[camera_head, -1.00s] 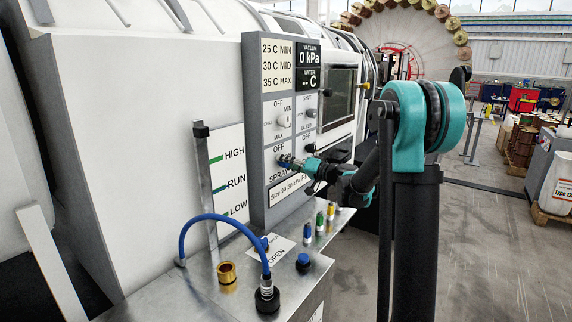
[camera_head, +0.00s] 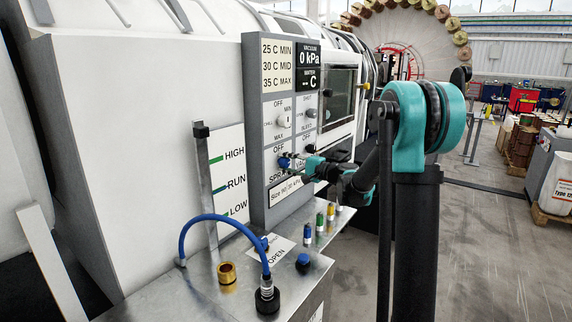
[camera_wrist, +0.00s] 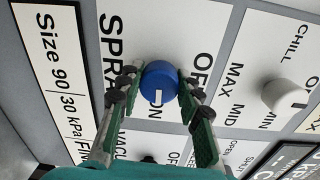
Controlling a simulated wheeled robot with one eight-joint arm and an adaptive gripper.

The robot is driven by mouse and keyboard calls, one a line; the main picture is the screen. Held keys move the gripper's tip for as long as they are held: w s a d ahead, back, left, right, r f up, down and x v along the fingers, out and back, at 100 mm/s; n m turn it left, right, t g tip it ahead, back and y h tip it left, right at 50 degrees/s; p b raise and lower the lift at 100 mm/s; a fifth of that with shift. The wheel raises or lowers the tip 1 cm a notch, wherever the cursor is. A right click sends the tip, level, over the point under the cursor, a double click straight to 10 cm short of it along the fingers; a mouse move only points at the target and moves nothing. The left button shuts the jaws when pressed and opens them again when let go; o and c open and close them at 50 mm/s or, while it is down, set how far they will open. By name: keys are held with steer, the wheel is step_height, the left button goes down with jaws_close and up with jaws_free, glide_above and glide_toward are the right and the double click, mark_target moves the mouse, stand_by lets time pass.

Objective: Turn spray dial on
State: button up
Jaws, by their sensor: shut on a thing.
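The blue spray dial (camera_wrist: 160,80) sits on the grey panel, between the words SPRAY and OFF in the wrist view. Its white mark points down in that view, toward the ON label (camera_wrist: 156,112). My gripper (camera_wrist: 160,86) has one finger on each side of the dial and is shut on it. In the head view the dial (camera_head: 284,162) shows at the tips of my gripper (camera_head: 292,161), which reaches in from the right. The fingers partly cover the labels around the dial.
A white chill knob (camera_wrist: 284,96) stands beside the dial on the panel (camera_head: 256,130). Below is a metal ledge with a blue hose (camera_head: 215,217), a brass fitting (camera_head: 227,273), a blue cap (camera_head: 303,260) and several small coloured fittings.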

steer(key=shift+m, duration=0.5)
steer(key=o, duration=1.2)
steer(key=shift+c, duration=0.2)
steer(key=v, duration=1.2)
steer(key=shift+f, duration=0.1)
